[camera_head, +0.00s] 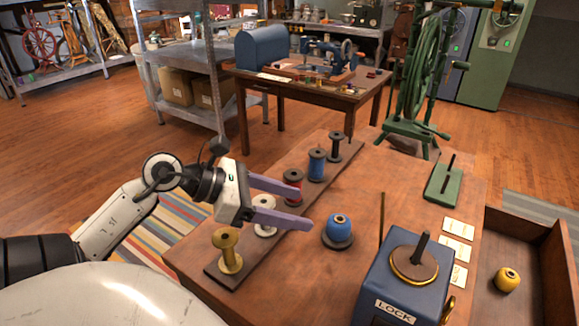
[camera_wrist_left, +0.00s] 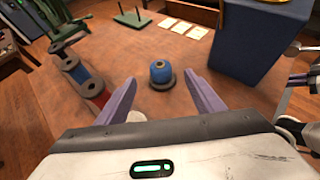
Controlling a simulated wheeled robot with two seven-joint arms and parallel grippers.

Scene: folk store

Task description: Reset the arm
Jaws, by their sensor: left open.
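My left gripper (camera_head: 306,208) comes in from the left over the wooden table (camera_head: 372,180). Its two purple fingers are spread and nothing is between them; it also shows open in the left wrist view (camera_wrist_left: 168,88). A blue spool (camera_head: 338,228) stands on a dark round base beyond the fingertips, apart from them. In the left wrist view the blue spool (camera_wrist_left: 160,72) is ahead, between the lines of the fingers.
A dark rack (camera_head: 222,268) holds yellow, white, red, blue and dark spools near the gripper. A blue box marked LOCK (camera_head: 385,285) stands front right. A yellow spool (camera_head: 507,280) lies in a wooden tray (camera_head: 556,255). A green spinning wheel (camera_head: 415,85) stands at the back.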

